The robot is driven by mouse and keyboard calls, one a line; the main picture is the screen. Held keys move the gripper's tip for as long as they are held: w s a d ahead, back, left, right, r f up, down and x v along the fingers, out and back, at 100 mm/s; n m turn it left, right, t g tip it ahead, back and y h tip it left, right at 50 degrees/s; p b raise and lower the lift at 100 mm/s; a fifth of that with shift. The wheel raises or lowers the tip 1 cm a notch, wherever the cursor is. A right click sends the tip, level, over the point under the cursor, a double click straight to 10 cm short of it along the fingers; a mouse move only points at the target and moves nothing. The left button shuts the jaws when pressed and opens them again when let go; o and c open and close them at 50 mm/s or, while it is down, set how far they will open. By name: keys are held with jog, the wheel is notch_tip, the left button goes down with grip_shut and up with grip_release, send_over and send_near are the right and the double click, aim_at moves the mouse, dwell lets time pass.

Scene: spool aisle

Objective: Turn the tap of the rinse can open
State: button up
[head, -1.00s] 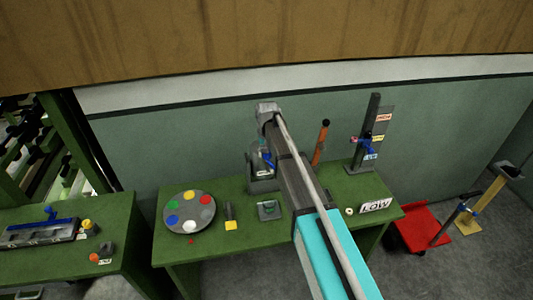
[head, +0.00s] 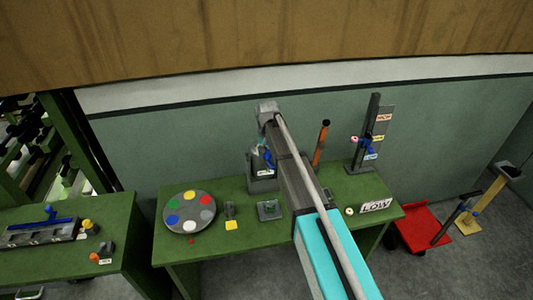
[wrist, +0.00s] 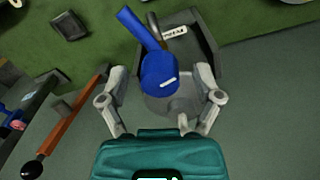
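The rinse can appears to be the grey holder with a blue tap at the back of the green bench. In the head view, the can (head: 262,184) is partly hidden by my arm. In the wrist view, the grey can (wrist: 203,38) carries a small white label. Its blue tap (wrist: 157,70) has a handle pointing up and left. My gripper (wrist: 160,76) is open, with one finger on each side of the tap's round hub and visible gaps to both. Contact cannot be seen. In the head view my gripper is mostly hidden by the arm.
An orange lever with a black knob (head: 325,125) and an upright stand with blue tap and labels (head: 376,130) rise right of the can. The round palette (head: 205,205), small square block (head: 280,214) and LOW sign (head: 376,206) lie on the bench. A wall stands close behind.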

jog(key=shift+n, duration=0.5)
jog(key=n, duration=1.3)
jog(key=shift+w+d, duration=0.1)
jog(key=shift+r+n, duration=0.2)
jog(key=shift+n, duration=0.3)
notch_tip(320, 180, up, 14)
jog(key=p, duration=1.4)
jog(key=s+d+f+m+b, duration=0.3)
jog(key=s+d+f+b, duration=0.3)
jog(key=f+b, duration=0.3)
jog(key=s+d+f+m+b, duration=0.4)
jog(key=s+d+f+b, duration=0.2)
jog(key=f+b, duration=0.4)
jog(key=s+d+f+m+b, duration=0.4)
jog(key=s+d+f+b, duration=0.3)
jog(key=f+b, duration=0.3)
jog(key=shift+f, duration=0.3)
dwell(0.4)
